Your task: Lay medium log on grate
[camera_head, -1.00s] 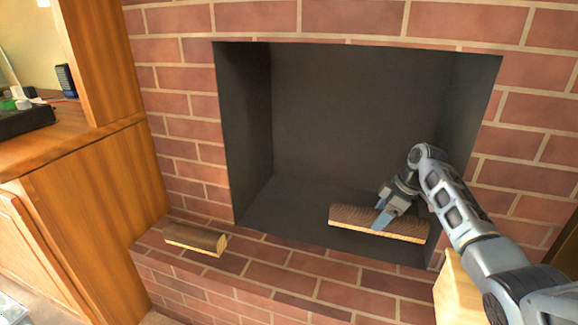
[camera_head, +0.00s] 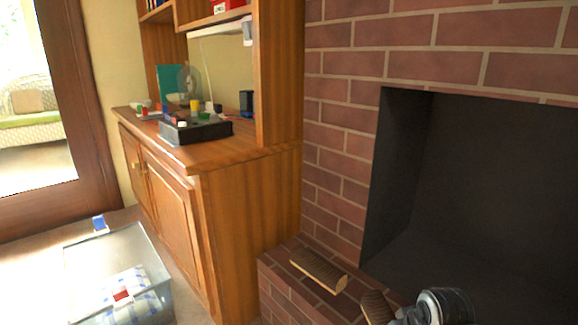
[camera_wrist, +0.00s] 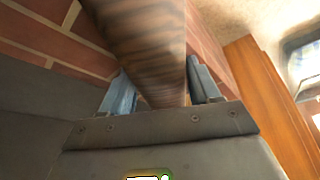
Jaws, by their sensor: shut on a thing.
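A dark-barked log (camera_head: 376,306) is in my gripper at the bottom of the head view, partly cut off by the frame edge. In the wrist view this log (camera_wrist: 148,40) runs between the two blue-grey fingers of my gripper (camera_wrist: 160,92), which is shut on it. My wrist (camera_head: 445,305) shows at the bottom right of the head view, in front of the firebox. A second, split log (camera_head: 318,270) lies on the brick hearth, just left of the held log. I cannot tell by size which log is the medium one. No grate shows.
The dark firebox (camera_head: 470,190) opens at the right. The brick hearth (camera_head: 285,295) runs below it. A wooden cabinet (camera_head: 250,210) stands left of the bricks, with a black tray (camera_head: 195,130) on it. A clear bin (camera_head: 115,275) stands on the floor at lower left.

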